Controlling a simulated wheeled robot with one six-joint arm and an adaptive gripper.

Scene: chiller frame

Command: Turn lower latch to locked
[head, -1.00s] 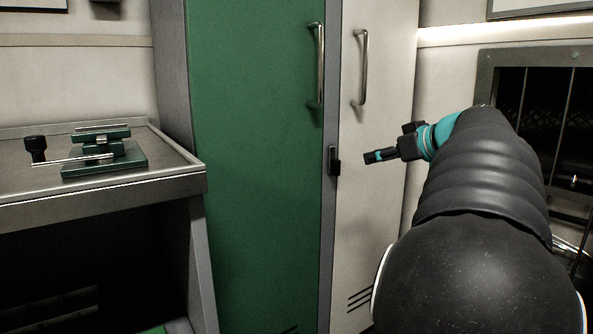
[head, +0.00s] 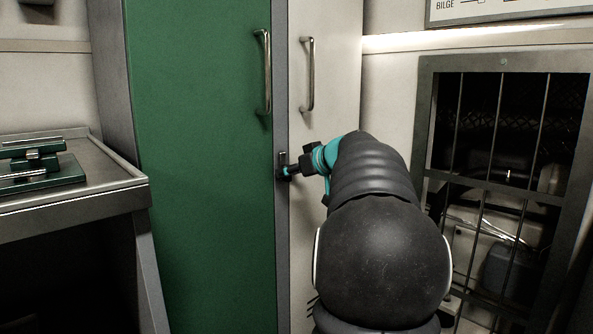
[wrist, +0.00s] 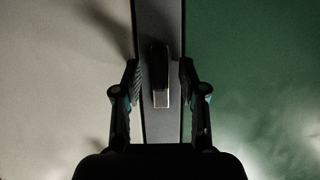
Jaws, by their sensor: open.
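The lower latch (head: 282,160) is a small dark fitting on the grey post between the green door and the pale door. In the wrist view the latch (wrist: 160,72) shows as a dark upright block with a lighter lower end, on the grey strip. My gripper (wrist: 158,75) is open, with one finger on each side of the latch and gaps visible on both sides. In the head view my gripper (head: 284,172) reaches the post from the right and covers part of the latch.
A green door (head: 200,150) and a pale door (head: 325,80) with metal handles flank the post. A metal bench (head: 110,195) with a green vise (head: 40,170) stands at left. A barred opening (head: 510,130) is in the wall at right.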

